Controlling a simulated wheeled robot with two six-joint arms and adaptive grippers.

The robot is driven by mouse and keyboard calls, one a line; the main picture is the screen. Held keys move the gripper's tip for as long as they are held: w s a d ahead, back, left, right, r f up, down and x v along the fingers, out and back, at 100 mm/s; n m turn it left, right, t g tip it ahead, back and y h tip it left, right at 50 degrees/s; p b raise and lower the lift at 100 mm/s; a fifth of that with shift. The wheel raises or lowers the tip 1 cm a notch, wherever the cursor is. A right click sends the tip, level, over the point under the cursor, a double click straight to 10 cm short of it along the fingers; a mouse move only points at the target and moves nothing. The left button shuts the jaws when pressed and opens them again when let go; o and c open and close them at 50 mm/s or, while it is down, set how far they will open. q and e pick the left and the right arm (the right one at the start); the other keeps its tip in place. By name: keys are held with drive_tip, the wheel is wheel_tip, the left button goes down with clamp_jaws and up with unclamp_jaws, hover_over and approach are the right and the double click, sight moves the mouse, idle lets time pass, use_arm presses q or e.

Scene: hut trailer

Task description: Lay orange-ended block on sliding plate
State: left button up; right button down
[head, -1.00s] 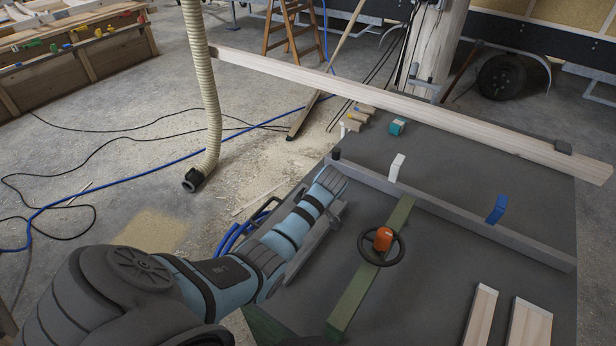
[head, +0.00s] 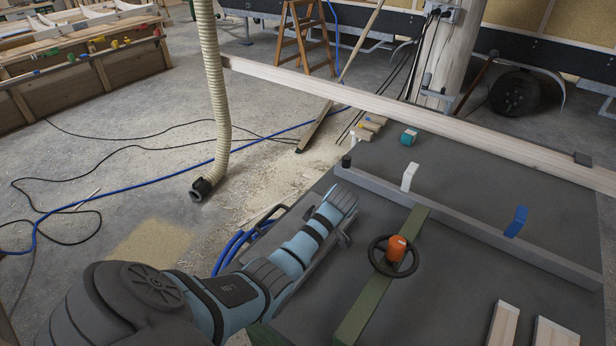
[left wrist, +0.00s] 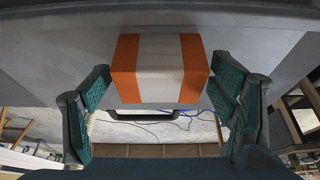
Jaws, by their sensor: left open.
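The white block with orange ends (left wrist: 158,68) lies against a grey surface (left wrist: 50,42) in the left wrist view. My left gripper (left wrist: 160,86) is open, with one teal-padded finger on each side of the block. Small gaps seem to show between the pads and the orange ends. In the head view my left arm reaches over a narrow grey plate (head: 316,268) at the table's left side. I cannot tell for sure that this is the sliding plate. The arm hides the block and the fingertips there. My right gripper is not in view.
A green bar (head: 382,275) with a black handwheel and orange knob (head: 396,248) stands right of my arm. A long grey rail (head: 470,222) with white and blue clips crosses behind. A teal block (head: 408,137) lies farther back. Pale boards (head: 504,325) lie front right.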

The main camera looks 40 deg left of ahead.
use_arm(q)
drive_tip(key=p+v, duration=0.4)
drive_tip(key=v, duration=0.8)
drive_tip(key=shift+r, duration=0.1)
